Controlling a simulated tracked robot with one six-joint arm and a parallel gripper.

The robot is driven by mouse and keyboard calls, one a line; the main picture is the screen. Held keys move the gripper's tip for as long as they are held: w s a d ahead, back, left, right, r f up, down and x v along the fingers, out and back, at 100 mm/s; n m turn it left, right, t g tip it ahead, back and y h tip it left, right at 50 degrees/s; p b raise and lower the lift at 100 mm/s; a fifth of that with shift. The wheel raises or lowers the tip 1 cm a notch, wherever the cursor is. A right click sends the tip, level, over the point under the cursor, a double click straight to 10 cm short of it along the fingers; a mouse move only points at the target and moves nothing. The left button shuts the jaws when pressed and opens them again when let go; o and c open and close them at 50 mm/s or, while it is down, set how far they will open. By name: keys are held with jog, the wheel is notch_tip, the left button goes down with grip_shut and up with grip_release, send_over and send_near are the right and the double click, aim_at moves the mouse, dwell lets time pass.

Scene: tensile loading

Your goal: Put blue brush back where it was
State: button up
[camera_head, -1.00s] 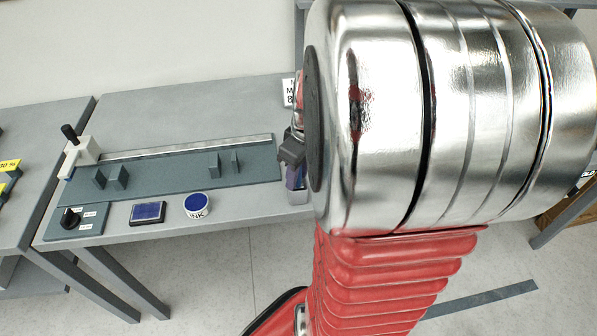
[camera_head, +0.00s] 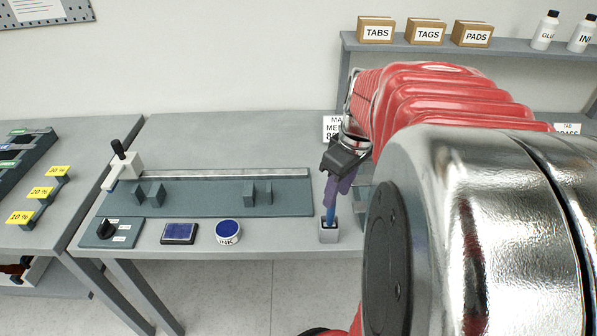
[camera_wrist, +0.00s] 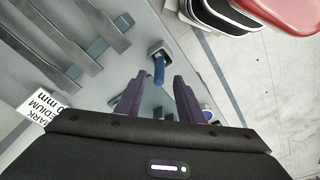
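The blue brush (camera_head: 331,214) stands in a small grey square holder (camera_head: 328,236) at the front right of the bench. In the wrist view the blue brush (camera_wrist: 159,69) rises from the holder (camera_wrist: 158,47). My gripper (camera_head: 338,196) is just above the holder, pointing down. In the wrist view my gripper's purple fingers (camera_wrist: 158,80) are spread, with clear space on both sides of the brush handle. The brush's lower end is hidden in the holder.
An ink pot (camera_head: 228,231), a blue pad (camera_head: 179,233) and a grey measuring fixture (camera_head: 205,194) lie left of the holder. A label card (camera_head: 333,128) stands behind my gripper. My arm hides the bench to the right.

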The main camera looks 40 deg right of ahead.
jog(key=shift+s+r, duration=0.15)
jog(key=shift+r, duration=0.7)
jog(key=shift+s+r, duration=0.15)
jog(key=shift+r, duration=0.65)
jog(key=s+a+m+t, duration=0.2)
jog(key=a+t, duration=0.1)
jog(key=a, duration=2)
jog(key=shift+r+t, duration=0.35)
jog(key=shift+t, duration=0.05)
